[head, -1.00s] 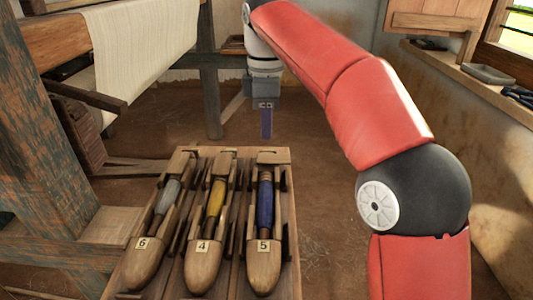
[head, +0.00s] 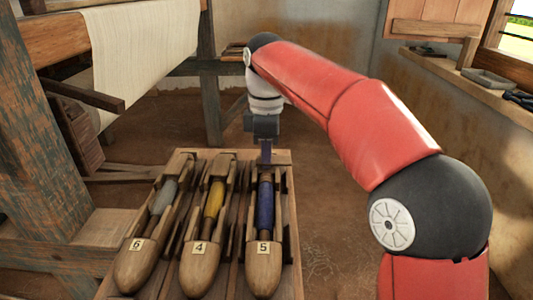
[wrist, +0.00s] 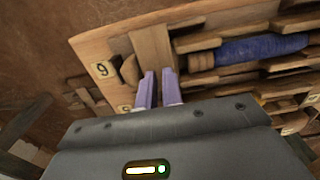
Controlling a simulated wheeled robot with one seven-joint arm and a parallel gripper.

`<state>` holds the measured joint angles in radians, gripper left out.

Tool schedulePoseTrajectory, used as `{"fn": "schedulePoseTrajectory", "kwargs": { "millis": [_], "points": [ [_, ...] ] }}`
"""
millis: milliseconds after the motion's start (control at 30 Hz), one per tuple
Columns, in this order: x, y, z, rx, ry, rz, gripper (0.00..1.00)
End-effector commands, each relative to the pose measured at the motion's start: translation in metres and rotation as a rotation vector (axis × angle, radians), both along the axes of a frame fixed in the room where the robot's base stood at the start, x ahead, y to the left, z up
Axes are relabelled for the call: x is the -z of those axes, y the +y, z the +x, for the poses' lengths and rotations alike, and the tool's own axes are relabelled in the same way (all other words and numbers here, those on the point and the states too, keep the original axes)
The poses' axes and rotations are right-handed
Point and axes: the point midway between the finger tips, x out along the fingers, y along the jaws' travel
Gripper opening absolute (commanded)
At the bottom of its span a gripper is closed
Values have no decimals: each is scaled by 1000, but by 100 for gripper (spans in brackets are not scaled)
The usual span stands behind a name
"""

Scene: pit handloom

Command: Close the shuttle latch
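Three wooden shuttles lie side by side in a wooden tray (head: 290,200). Shuttle 6 (head: 131,269) holds a grey bobbin, shuttle 4 (head: 200,268) a yellow one, and shuttle 5 (head: 263,272) a blue bobbin (head: 265,205). The blue bobbin also shows in the wrist view (wrist: 262,48). My gripper (head: 265,160) points down at the far end of shuttle 5. In the wrist view its two purple fingers (wrist: 158,76) are close together, with their tips by a wooden block (wrist: 152,46). Contact is unclear. I cannot clearly identify the latch or its position.
The blue-grey loom post (head: 45,150) and white cloth (head: 145,45) stand at the left. A sill (head: 470,82) with a grey dish (head: 487,78) runs along the right wall. Floor right of the tray is clear.

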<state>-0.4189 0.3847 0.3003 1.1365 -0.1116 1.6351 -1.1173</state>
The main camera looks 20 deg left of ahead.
Motion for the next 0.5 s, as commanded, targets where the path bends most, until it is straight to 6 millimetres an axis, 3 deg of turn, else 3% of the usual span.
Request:
{"fn": "schedulePoseTrajectory", "kwargs": {
  "millis": [500],
  "points": [
    [-3, 0, 0, 78, 2, -1, 0]
  ]
}}
